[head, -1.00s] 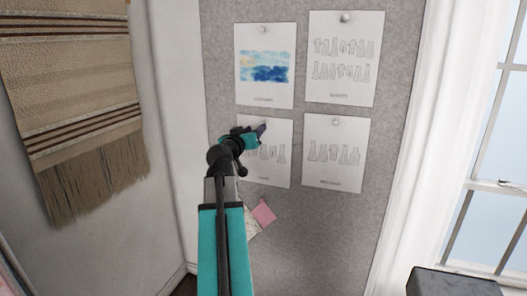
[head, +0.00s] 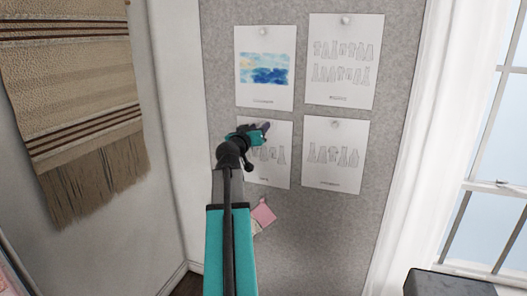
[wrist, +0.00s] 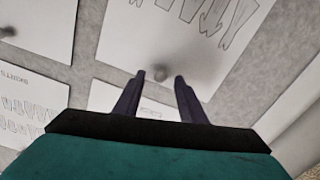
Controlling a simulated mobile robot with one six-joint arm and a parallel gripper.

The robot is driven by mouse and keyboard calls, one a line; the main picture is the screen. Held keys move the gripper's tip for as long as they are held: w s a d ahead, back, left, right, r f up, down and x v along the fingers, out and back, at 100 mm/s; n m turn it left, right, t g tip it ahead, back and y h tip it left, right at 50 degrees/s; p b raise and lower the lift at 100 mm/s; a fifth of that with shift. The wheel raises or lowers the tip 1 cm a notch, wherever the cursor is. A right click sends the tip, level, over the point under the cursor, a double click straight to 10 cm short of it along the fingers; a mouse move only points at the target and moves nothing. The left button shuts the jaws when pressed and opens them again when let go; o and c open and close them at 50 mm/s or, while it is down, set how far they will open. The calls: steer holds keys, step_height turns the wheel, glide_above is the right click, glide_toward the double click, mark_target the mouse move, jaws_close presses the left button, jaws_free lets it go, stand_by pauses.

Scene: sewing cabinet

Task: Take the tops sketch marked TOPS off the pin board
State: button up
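A white sketch sheet of garment outlines (head: 272,165) hangs at the lower left of the pin board. Its short caption is too small to read as TOPS, and my gripper covers its upper left. My gripper (head: 266,129) is in front of the top of this sheet. In the wrist view, which is turned upside down, the sheet (wrist: 205,45) fills the top middle. Its round grey pin (wrist: 162,73) shows between the two dark fingertips. The fingers are apart, and I cannot tell whether they touch the pin or paper.
A watercolour sheet (head: 265,90) hangs above, a garment sheet (head: 343,85) at upper right and another (head: 334,175) at lower right. Pink and pale swatches (head: 263,214) are below on the grey pin board (head: 320,245). A woven hanging (head: 75,75) is left, a curtained window right.

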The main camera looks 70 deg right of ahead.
steer(key=shift+d, duration=0.55)
jaws_close()
